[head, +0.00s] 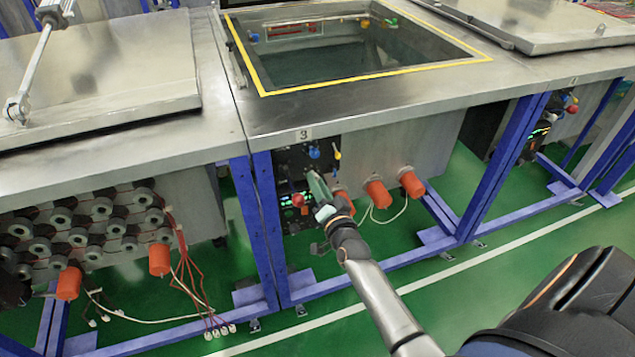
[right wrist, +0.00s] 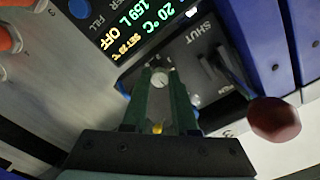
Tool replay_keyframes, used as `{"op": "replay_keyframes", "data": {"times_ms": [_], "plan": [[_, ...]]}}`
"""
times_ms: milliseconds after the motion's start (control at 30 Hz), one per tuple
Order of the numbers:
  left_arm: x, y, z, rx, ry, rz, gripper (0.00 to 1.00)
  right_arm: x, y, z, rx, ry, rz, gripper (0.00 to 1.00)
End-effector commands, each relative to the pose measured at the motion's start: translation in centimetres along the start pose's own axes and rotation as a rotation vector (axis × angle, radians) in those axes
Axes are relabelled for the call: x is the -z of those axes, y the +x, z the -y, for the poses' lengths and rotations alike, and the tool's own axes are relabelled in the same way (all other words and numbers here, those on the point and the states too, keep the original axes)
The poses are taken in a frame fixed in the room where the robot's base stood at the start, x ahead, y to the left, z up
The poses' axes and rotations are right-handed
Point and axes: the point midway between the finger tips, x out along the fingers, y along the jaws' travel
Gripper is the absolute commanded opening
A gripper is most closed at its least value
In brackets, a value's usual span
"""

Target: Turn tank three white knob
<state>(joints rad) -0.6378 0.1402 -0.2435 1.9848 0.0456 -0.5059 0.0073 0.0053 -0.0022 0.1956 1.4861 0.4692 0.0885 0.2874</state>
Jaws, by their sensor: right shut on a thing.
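Tank three is the middle tank, with its number 3 plate (head: 304,134) on the front edge and its lid open. Its dark control panel (head: 285,160) is below that plate. My right gripper (head: 316,184) reaches the panel from the front right. In the right wrist view its two green fingers (right wrist: 159,84) are shut on the small round white knob (right wrist: 159,77), with its face showing between the fingertips. In the head view the gripper hides this knob. My left gripper is not in view.
A red-knobbed lever (right wrist: 272,118) by the SHUT label stands close beside the fingers. A blue knob (head: 314,152) and a yellow handle (head: 337,155) are above. Orange caps (head: 378,194) stick out at the right. A blue frame post (head: 266,205) stands left of the panel.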

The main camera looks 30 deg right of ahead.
Motion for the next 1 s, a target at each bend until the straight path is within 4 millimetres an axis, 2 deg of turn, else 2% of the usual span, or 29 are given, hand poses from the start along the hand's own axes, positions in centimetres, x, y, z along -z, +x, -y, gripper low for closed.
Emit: {"op": "replay_keyframes", "data": {"times_ms": [567,600,833,1000], "plan": [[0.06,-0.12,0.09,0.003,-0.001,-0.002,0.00,0.34,0.17,0.22,0.005,0.028,-0.007,0.00],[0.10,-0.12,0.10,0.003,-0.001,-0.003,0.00,0.34,0.16,0.22,0.005,0.028,-0.007,0.31],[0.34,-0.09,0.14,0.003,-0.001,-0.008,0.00,0.18,0.08,0.12,0.002,0.028,-0.004,0.56],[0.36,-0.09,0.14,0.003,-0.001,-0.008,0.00,0.10,0.05,0.07,0.001,0.028,-0.002,0.56]]}}
